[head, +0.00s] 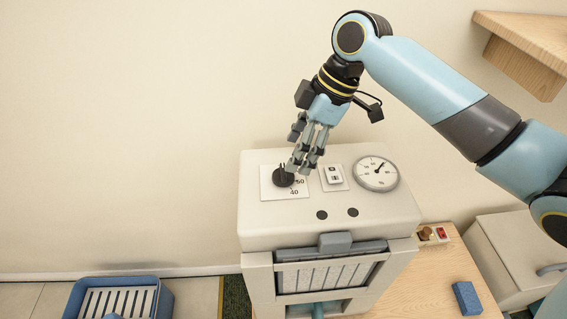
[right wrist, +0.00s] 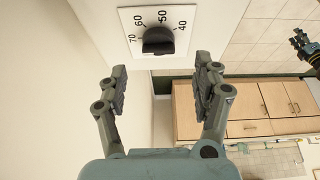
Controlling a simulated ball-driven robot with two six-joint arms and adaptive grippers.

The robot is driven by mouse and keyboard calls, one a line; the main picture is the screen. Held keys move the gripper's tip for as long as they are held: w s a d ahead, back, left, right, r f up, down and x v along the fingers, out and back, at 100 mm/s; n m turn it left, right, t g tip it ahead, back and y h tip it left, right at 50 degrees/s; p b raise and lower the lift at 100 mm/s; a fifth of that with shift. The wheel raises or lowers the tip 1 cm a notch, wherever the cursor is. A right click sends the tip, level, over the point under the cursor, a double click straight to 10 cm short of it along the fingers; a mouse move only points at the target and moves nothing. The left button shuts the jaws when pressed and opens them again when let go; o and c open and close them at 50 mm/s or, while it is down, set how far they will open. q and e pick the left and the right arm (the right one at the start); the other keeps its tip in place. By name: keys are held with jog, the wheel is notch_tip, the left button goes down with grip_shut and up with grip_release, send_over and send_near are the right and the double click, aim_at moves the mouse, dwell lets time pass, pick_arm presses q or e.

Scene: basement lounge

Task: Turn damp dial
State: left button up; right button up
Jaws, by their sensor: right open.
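The damp dial is a round black knob (head: 283,178) on a white scale plate (head: 267,190) at the left of the pale machine's top. In the right wrist view the knob (right wrist: 158,41) sits below the numbers 40 to 70, and I cannot read its pointer. My right gripper (head: 300,168) is open and empty over the dial, its fingers partly covering the scale. In the right wrist view its two fingers (right wrist: 161,82) stand apart, short of the knob, with a gap between. A dark gripper, seemingly my left one (right wrist: 304,44), shows small at that view's right edge.
A switch (head: 334,176) and a round gauge (head: 376,173) sit right of the dial on the machine (head: 330,228). A blue block (head: 467,298) lies on the wooden table (head: 420,285). A blue slatted crate (head: 119,299) is at lower left. A wooden shelf (head: 525,45) juts out at upper right.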

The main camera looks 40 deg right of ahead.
aim_at(283, 171)
jog(key=x, duration=0.5)
jog(key=shift+w+r, duration=0.1)
jog(key=shift+w, duration=0.1)
jog(key=shift+w+a+f, duration=0.1)
jog(key=shift+f, duration=0.5)
jog(key=c, duration=1.2)
jog(key=shift+r+m+p, duration=0.15)
jog(key=shift+m+p, duration=0.35)
jog(key=shift+p, duration=0.25)
jog(key=m+h+p, duration=0.1)
jog(key=m+p, duration=0.2)
jog(key=p, duration=0.1)
jog(key=m+t+h+p, duration=0.1)
jog(key=m+p, duration=0.2)
jog(key=p, duration=0.1)
jog(key=shift+s+a+r+t, duration=0.1)
jog(key=shift+s+a+t, duration=0.1)
jog(key=shift+t, duration=0.1)
pick_arm(q)
notch_tip(283, 171, up, 12)
jog(key=w+p, duration=0.1)
jog(key=p, duration=0.2)
jog(key=shift+w+r, duration=0.15)
jog(key=shift+r, duration=0.05)
pick_arm(e)
jog(key=shift+f+m+h, duration=0.2)
jog(key=shift+m+h, duration=0.4)
jog(key=shift+m, duration=0.8)
